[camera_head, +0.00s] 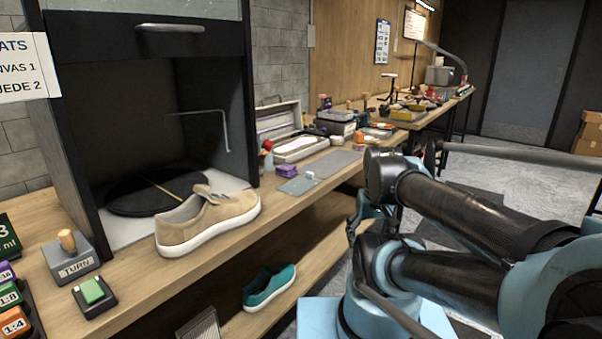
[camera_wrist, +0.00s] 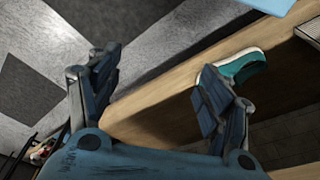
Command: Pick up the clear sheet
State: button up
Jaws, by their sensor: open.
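No sheet is plainly see-through in these views, so I cannot tell for sure which is the clear one. A flat grey sheet (camera_head: 333,163) lies on the bench top in the head view. A smaller grey-green plate (camera_head: 297,186) lies nearer, with a small white piece on it. My gripper (camera_wrist: 162,82) is open and empty in the wrist view, its fingers wide apart. In the head view it is partly hidden by my arm, off the bench's front edge, to the right of both flat pieces.
A tan sneaker (camera_head: 207,217) stands on the bench before a dark open booth (camera_head: 245,95). A green sneaker (camera_head: 270,287) is on the lower shelf; it also shows in the wrist view (camera_wrist: 240,68). A purple block (camera_head: 286,171) and open tray (camera_head: 300,148) are near the sheet.

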aim_at(299, 186)
jog(key=z, duration=1.3)
jog(key=k, duration=1)
jog(key=u, duration=0.7)
